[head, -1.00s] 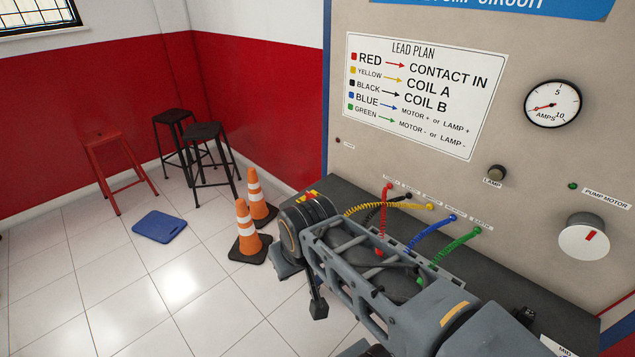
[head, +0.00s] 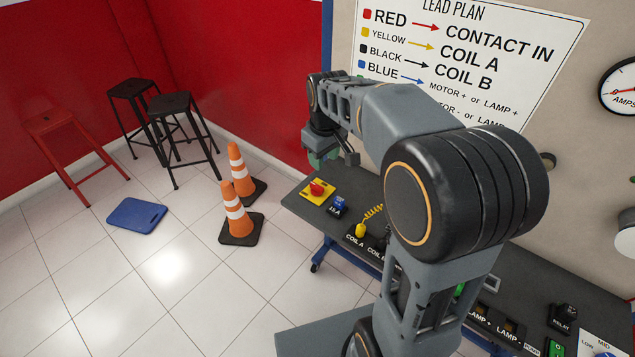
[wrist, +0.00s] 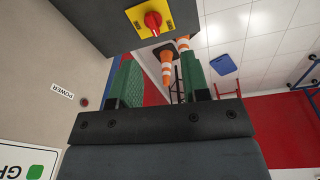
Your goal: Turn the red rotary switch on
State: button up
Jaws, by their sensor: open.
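The red rotary switch (head: 317,188) has a red knob on a yellow square plate. It sits at the far left end of the grey bench top. In the wrist view the red knob (wrist: 153,20) is at the top, beyond my fingers and apart from them. My gripper (wrist: 158,85) has two green fingers spread wide, with nothing between them. In the head view my gripper (head: 322,155) is above and behind the switch, partly hidden by my own wrist.
A bench (head: 300,200) carries a blue part (head: 340,203) beside the switch and a yellow lead (head: 362,228). The upright panel (wrist: 40,60) stands close behind, with a small red POWER lamp (wrist: 84,102). Orange cones (head: 235,215) and stools (head: 172,130) stand on the floor at left.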

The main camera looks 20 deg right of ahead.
jog(key=n+g, duration=0.1)
jog(key=n, duration=0.1)
send_over(317, 186)
notch_tip(317, 186, down, 4)
notch_tip(317, 186, down, 13)
jog(key=shift+s+d+f+p, duration=0.1)
jog(key=shift+p, duration=0.8)
grip_shut()
